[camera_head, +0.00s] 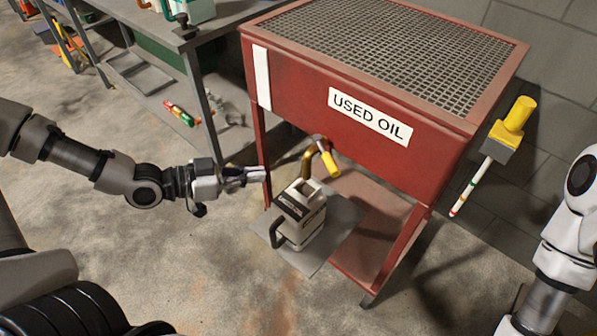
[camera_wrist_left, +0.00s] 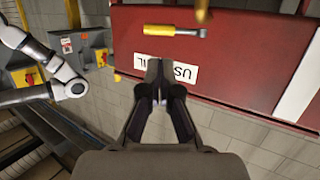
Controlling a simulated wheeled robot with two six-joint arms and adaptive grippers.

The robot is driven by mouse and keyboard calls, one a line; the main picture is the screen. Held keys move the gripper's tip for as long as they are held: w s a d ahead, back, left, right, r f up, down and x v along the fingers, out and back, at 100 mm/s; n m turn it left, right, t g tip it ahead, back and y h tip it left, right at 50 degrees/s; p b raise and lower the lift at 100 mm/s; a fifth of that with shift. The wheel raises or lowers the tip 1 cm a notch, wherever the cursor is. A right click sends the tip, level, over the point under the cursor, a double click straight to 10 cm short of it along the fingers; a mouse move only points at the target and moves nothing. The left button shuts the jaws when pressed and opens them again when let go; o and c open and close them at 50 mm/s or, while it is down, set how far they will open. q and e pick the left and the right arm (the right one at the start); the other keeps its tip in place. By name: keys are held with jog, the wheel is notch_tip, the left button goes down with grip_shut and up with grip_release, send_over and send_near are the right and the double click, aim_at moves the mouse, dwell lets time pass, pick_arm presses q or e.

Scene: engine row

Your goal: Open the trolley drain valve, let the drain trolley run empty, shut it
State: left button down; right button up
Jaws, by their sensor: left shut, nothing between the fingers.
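The drain trolley (camera_head: 300,85) is a red tank with a mesh top and a USED OIL label; the label shows upside down in the left wrist view (camera_wrist_left: 167,72). The trolley drain valve has a yellow lever (camera_head: 329,163) beside a brass spout (camera_head: 308,160) under the tank front. The lever also shows in the left wrist view (camera_wrist_left: 175,31), lying roughly along the tank. My left gripper (camera_head: 262,173) is shut and empty, left of the spout and apart from the lever. Its fingers (camera_wrist_left: 160,85) partly cover the label. My right gripper is out of view. The liquid level inside is hidden.
A pale can (camera_head: 311,232) with a dark handle stands below the spout on a grey plate (camera_head: 315,262). A yellow-topped grey block (camera_head: 505,140) with a banded tube (camera_head: 470,187) is right of the trolley. A workbench (camera_head: 215,25) stands behind left. Floor is clear at front left.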

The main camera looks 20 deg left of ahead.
aim_at(326, 156)
pick_arm(q)
jog(key=b+x, duration=0.5)
jog(key=x, duration=0.9)
jog(key=shift+r, duration=0.4)
jog(key=shift+s+d, duration=0.1)
